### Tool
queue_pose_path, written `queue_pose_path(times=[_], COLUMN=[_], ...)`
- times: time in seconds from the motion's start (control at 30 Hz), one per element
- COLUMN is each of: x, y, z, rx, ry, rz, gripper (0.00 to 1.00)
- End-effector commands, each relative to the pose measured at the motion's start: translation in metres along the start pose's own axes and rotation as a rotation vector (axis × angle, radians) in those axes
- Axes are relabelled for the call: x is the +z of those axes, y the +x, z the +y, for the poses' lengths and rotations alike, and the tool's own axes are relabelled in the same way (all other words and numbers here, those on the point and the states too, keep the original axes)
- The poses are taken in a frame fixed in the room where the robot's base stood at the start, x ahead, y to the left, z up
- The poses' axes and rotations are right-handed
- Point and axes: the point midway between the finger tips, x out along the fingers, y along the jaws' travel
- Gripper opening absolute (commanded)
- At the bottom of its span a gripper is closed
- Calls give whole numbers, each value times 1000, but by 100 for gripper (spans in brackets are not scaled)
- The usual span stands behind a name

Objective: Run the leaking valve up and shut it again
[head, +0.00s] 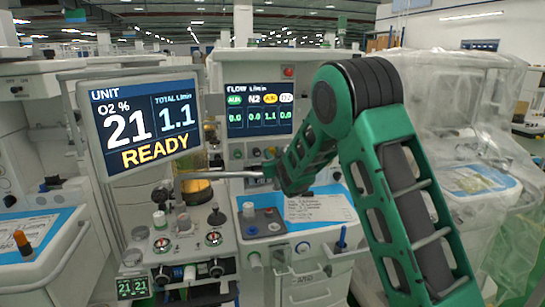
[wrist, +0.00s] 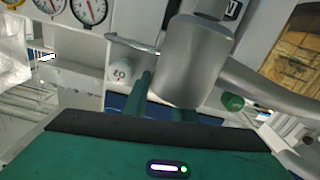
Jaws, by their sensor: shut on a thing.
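The flow display (head: 258,110) reads 1.1 under its orange label and 0.0 under the other three. A row of valve knobs lies below it, with a green knob (head: 236,154) at the left. My gripper (head: 268,167) reaches this row from the right, covering its right part. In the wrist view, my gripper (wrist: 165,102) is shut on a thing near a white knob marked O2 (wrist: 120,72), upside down. A grey metal cylinder (wrist: 195,60) hides the gripped part, so which knob it is cannot be clearly seen. A green knob (wrist: 232,102) shows to the right.
A metal pipe (head: 215,175) runs across just in front of the knobs, close to my gripper. The unit monitor (head: 140,122) shows O2 21, total 1.1 and READY. An amber canister (head: 197,190) stands left. A plastic-covered cart (head: 465,150) is at right.

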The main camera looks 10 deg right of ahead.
Motion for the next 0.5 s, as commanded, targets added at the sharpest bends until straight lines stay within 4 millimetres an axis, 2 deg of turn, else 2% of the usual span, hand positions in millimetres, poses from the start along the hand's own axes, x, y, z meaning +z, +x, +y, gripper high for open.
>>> queue_pose_path(times=[0.3,0.5], x=[0,0], y=[0,0], z=[0,0], rx=[0,0], ry=[-201,-269], rz=[0,0], gripper=[2,2])
